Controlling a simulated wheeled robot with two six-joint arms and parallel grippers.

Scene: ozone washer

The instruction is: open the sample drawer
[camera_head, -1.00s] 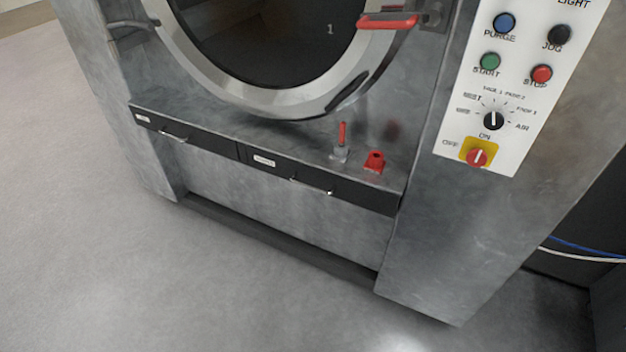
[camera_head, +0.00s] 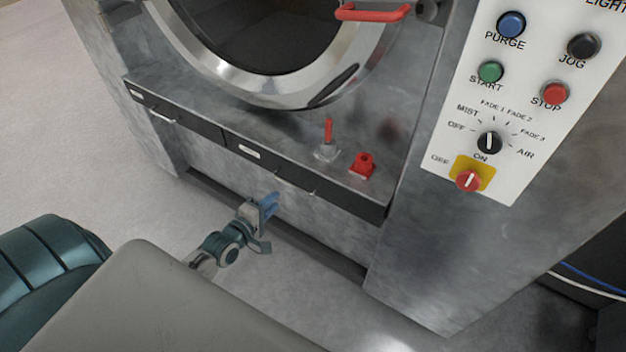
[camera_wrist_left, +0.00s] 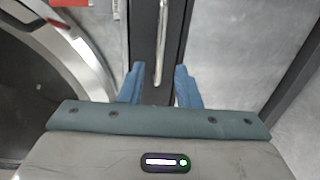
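Two dark drawer fronts sit side by side below the round door of the washer: a left drawer (camera_head: 190,122) and a right drawer (camera_head: 345,196), each with a bar handle. Their small labels are too small to read, so I cannot tell which is the sample drawer. My left gripper (camera_head: 269,205) is low in front of the right drawer, just left of and below its handle (camera_head: 296,183). In the left wrist view, the blue fingers of my left gripper (camera_wrist_left: 160,85) are apart, with a bar handle (camera_wrist_left: 161,45) lined up between and beyond them. My right gripper is not in view.
A ledge above the drawers carries a red-handled lever (camera_head: 328,135) and a red fitting (camera_head: 362,165). The round door (camera_head: 215,78) has a red handle (camera_head: 373,12). A control panel (camera_head: 520,100) is at the right. The floor in front is clear.

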